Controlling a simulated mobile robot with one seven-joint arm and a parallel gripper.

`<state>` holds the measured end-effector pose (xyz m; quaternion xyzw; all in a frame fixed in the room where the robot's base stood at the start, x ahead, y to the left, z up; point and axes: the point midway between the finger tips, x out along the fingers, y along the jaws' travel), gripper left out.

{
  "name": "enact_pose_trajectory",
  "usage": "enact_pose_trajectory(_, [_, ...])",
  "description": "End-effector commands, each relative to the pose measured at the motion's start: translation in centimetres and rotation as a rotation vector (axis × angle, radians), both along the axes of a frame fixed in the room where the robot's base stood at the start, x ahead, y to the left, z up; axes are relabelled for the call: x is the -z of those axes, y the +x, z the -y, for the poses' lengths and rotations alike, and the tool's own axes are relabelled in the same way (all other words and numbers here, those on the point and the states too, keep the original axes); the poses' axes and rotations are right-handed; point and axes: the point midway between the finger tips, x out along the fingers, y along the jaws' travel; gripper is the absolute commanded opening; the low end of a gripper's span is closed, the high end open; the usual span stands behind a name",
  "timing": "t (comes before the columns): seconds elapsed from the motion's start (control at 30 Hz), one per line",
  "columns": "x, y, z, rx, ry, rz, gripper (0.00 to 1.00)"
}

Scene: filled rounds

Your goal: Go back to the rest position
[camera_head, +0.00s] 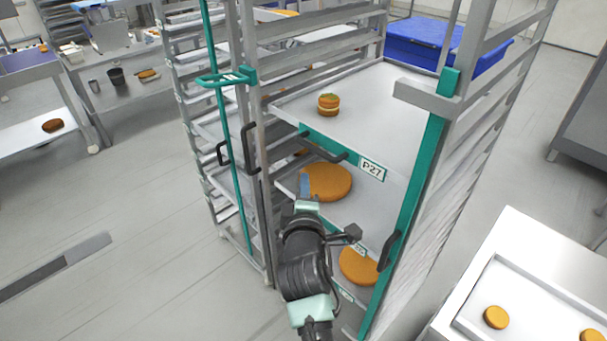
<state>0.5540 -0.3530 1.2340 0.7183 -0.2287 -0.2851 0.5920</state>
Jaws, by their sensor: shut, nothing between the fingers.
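My gripper (304,187) is at the end of my dark arm in the lower middle of the head view. Its fingers look closed and empty, and they overlap the left edge of a large round orange-brown cake (330,182) in the picture. I cannot tell whether they touch it. The cake lies on a middle shelf of a metal rack with teal posts (405,240). My arm hides part of the rack's lower front.
The rack's upper tray (400,112), labelled P27, holds a small layered round (328,104). Another cake (358,266) lies lower down. A blue crate (418,42) is behind. A counter (508,240) with rounds is at right.

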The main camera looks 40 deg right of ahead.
Motion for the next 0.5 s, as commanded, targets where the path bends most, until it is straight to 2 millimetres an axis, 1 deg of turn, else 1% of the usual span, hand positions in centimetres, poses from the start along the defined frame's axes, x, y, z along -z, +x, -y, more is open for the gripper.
enact_pose_trajectory(0.03, [0.1,-0.5,-0.5,-0.001,0.001,0.001,0.0])
enact_pose_trajectory(0.2, [-0.2,-1.4,-1.3,-0.001,0.001,0.001,0.0])
enact_pose_trajectory(0.5, [-0.3,-1.7,-1.6,0.0,0.001,-0.001,0.0])
